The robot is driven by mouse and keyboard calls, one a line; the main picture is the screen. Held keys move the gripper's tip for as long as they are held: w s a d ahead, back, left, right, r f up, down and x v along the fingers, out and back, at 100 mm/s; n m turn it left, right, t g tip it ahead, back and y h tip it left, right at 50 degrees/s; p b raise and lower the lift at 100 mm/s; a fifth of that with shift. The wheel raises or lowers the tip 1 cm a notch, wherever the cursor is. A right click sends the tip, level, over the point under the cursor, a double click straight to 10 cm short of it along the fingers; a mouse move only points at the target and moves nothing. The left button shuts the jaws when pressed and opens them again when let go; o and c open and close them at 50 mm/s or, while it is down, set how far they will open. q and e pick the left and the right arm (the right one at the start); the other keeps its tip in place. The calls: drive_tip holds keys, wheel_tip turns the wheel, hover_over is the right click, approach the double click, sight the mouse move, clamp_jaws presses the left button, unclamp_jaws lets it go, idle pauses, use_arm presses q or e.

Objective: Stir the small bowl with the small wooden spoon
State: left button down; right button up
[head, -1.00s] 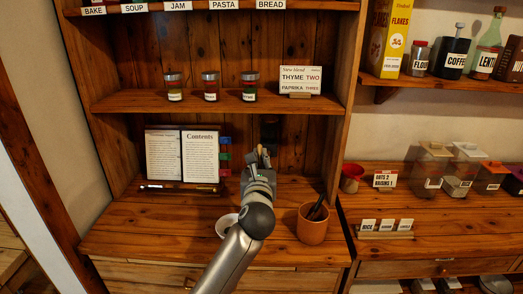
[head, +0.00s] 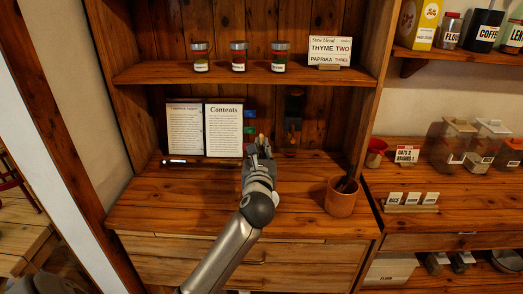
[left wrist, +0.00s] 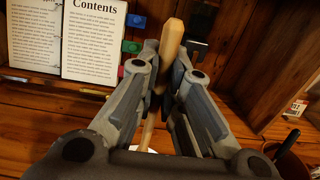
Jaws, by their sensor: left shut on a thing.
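My left gripper (head: 262,150) is over the middle of the counter and shut on the small wooden spoon (left wrist: 172,38). In the left wrist view, the pale handle rises upright between the fingers (left wrist: 168,75), and a thinner part shows below them. Only the handle's top shows in the head view (head: 261,138). A sliver of a white thing, likely the small bowl (left wrist: 148,150), shows below the gripper in the left wrist view. In the head view the bowl is hidden by my arm. I cannot tell whether the spoon touches it. My right gripper is out of view.
A terracotta pot (head: 341,203) holding a dark utensil stands to the right. Spice jars (head: 239,57) line the shelf above. The front left counter is clear.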

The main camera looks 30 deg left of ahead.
use_arm(q)
drive_tip(key=shift+f+b, duration=1.85)
drive_tip(key=shift+f, duration=0.1)
drive_tip(key=shift+f+b, duration=0.3)
drive_tip(key=shift+f, duration=0.45)
drive_tip(key=shift+f+b, duration=0.3)
drive_tip(key=shift+f, duration=0.35)
drive_tip(key=shift+d, duration=0.1)
